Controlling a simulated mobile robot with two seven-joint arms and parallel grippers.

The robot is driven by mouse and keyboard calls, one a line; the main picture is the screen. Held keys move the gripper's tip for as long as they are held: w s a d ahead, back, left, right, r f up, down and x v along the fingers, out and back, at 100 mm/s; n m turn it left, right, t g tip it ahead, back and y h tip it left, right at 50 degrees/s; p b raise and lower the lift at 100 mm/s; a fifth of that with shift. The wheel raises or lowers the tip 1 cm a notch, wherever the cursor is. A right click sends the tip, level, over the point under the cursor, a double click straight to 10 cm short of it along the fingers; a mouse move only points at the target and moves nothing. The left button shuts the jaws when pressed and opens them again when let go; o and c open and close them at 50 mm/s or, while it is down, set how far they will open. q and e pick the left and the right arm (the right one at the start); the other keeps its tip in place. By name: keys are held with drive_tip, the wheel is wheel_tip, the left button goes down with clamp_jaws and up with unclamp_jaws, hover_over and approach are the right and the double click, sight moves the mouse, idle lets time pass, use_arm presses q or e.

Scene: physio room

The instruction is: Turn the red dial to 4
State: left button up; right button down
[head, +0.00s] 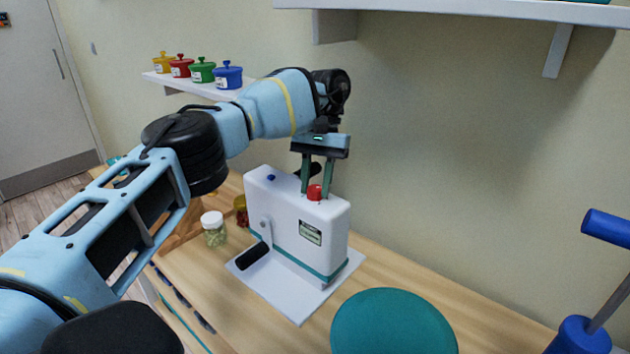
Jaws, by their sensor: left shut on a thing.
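The red dial (314,192) sits on top of a white boxy device (285,225) with a teal stripe near its base. My left gripper (315,190) points down from above, and its two fingers are shut on the red dial, one on each side. The dial's number marks are too small to read, so its setting cannot be told. A small blue knob (271,178) is on the device's top at the left. A crank with a black handle (252,255) is on the device's front. My right gripper is not in view.
The device stands on a white plate (300,309) on a wooden counter. A white-lidded jar (214,229) is to its left. A teal round disc (392,325) lies in front right. Coloured pots (228,75) stand on a wall shelf behind my left arm. A blue-handled thing (582,338) is at far right.

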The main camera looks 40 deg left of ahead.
use_arm(q)
drive_tip(key=shift+m, duration=0.5)
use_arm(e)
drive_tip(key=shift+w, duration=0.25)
use_arm(q)
drive_tip(key=shift+y, duration=0.3)
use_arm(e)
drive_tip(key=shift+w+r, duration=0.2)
use_arm(q)
drive_tip(key=o, duration=1)
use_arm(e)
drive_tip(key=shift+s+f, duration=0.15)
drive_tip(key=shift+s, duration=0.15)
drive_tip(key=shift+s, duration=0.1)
